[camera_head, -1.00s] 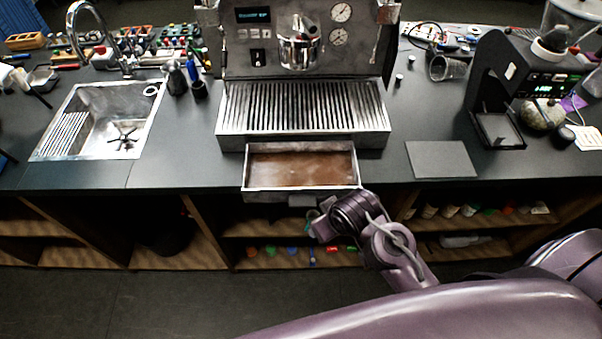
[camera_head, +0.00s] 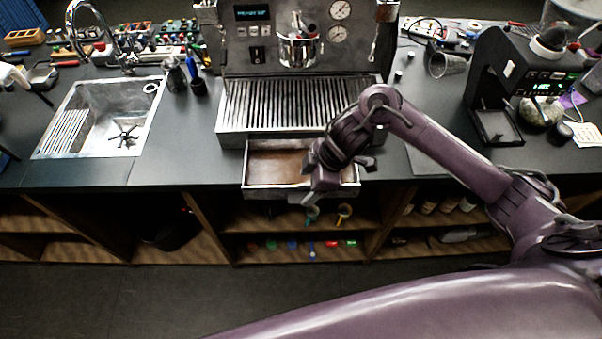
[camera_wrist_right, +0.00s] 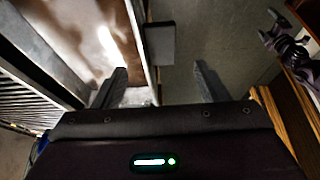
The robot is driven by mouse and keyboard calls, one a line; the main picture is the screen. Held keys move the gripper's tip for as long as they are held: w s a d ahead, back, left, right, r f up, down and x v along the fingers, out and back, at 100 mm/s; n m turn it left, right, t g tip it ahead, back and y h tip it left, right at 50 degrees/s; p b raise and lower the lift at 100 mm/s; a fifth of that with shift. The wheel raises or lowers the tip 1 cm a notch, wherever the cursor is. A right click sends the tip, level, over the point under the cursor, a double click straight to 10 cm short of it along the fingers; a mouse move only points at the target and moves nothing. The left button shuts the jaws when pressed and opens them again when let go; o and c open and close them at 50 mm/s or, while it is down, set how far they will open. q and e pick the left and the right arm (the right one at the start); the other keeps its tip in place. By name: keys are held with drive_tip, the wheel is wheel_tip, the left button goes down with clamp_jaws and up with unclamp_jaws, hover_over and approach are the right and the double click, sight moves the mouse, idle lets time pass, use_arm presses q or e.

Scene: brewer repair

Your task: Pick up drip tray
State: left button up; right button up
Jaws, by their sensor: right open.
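The drip tray (camera_head: 266,191), a shallow metal tray with brown residue inside, sticks out from under the espresso machine (camera_head: 228,120) past the counter's front edge. My right gripper (camera_head: 309,196) is open at the tray's front wall, right of its middle. In the right wrist view, the tray's front wall (camera_wrist_right: 138,36) runs between the spread fingers of my right gripper (camera_wrist_right: 160,82). One finger is on the tray's inner side and the other is outside, with gaps to the wall. The tray's handle tab (camera_wrist_right: 160,43) is beside the fingers. My left gripper is not in view.
A sink (camera_head: 105,115) is set into the counter at left. A black grinder (camera_head: 490,80) stands at right, with a dark mat (camera_head: 428,163) partly behind my arm. Open shelves (camera_head: 250,222) with small items lie below the counter. The floor in front is clear.

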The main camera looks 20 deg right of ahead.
sight(299, 195)
drive_tip(key=shift+s+d+f, duration=0.1)
drive_tip(key=shift+d+f, duration=0.05)
drive_tip(key=shift+d, duration=0.1)
drive_tip(key=shift+a+f, duration=0.15)
drive_tip(key=shift+f, duration=0.2)
drive_tip(key=p+x, duration=0.2)
drive_tip(key=x, duration=0.3)
drive_tip(key=shift+w+a+f, duration=0.1)
drive_tip(key=shift+w+f, duration=0.1)
drive_tip(key=shift+a+f, duration=0.15)
drive_tip(key=shift+f, duration=0.35)
drive_tip(key=shift+w, duration=0.1)
drive_tip(key=c, duration=1.4)
drive_tip(key=shift+c, duration=0.3)
drive_tip(key=shift+r, duration=0.2)
